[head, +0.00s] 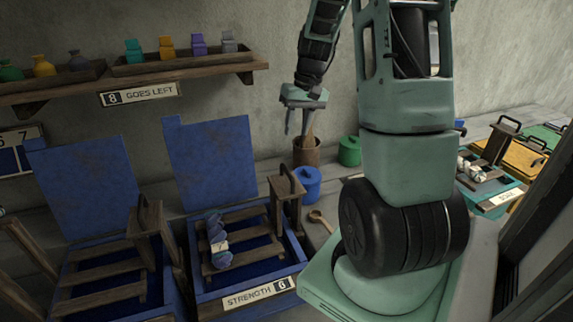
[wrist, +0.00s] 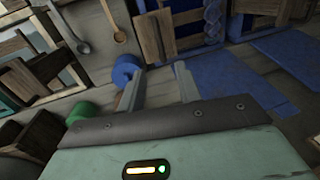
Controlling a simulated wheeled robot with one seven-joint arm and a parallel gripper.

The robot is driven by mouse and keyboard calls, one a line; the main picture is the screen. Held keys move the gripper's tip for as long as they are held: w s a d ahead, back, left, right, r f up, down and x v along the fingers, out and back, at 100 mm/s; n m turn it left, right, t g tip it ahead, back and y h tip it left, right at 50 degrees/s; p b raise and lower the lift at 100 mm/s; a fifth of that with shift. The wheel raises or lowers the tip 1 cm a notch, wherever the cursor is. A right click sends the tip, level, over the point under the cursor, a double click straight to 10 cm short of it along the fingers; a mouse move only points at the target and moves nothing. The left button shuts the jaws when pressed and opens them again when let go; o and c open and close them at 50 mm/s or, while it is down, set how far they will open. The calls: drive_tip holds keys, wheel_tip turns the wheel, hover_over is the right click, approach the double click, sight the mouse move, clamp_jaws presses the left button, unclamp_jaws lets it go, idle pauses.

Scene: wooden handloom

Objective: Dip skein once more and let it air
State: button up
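A blue-purple skein (head: 217,240) with a pale band lies across the slatted wooden rack (head: 262,254) over a blue vat (head: 203,290) labelled "STRENGTH 6". The vat's blue lid (head: 212,160) stands upright behind it. In the wrist view part of the blue skein (wrist: 213,18) shows at the top. My gripper (head: 298,125) is above and to the right of this vat, well apart from the skein. In the wrist view its two fingers (wrist: 161,88) stand apart with nothing held between them.
Another blue vat (head: 178,308) with a rack stands left. A brown holder (head: 306,152), lidded blue pot (head: 308,184), green pot (head: 349,152) and wooden spoon (head: 320,218) are to the right. A shelf (head: 130,82) with jars and blocks, marked "8 GOES LEFT", runs above.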

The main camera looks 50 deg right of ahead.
drive_tip(key=f, duration=0.4)
drive_tip(key=a+f+p, duration=0.1)
drive_tip(key=f, duration=0.3)
drive_tip(key=w+a+f, duration=0.1)
drive_tip(key=f, duration=0.3)
drive_tip(key=shift+p, duration=0.3)
clamp_jaws()
